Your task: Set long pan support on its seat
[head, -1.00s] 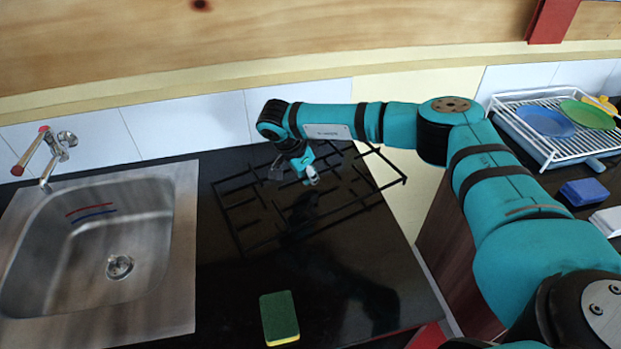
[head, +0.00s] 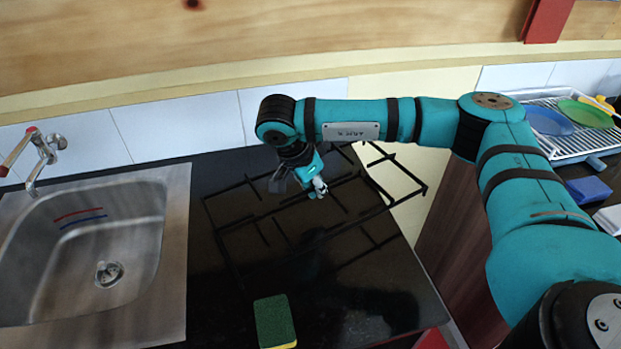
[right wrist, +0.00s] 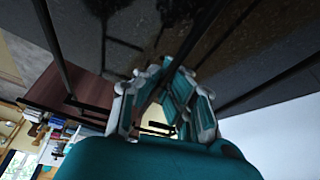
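The long pan support (head: 408,197) is a black wire grate, seen in the head view above the dark counter. It looks raised off the surface, and its right end sticks out past the counter's edge. My right gripper (head: 318,187) is at the middle of the grate, with its fingers on a bar. In the right wrist view the fingers (right wrist: 165,82) close around a dark bar, and long bars run to either side. The seat under the grate is dark and cannot be made out clearly. My left gripper is not in view.
A steel sink (head: 140,290) with a tap (head: 42,155) is at the left. A green and yellow sponge (head: 273,322) lies on the counter's front. A white dish rack (head: 570,150) with plates and a blue block (head: 588,190) are at the right, past a gap.

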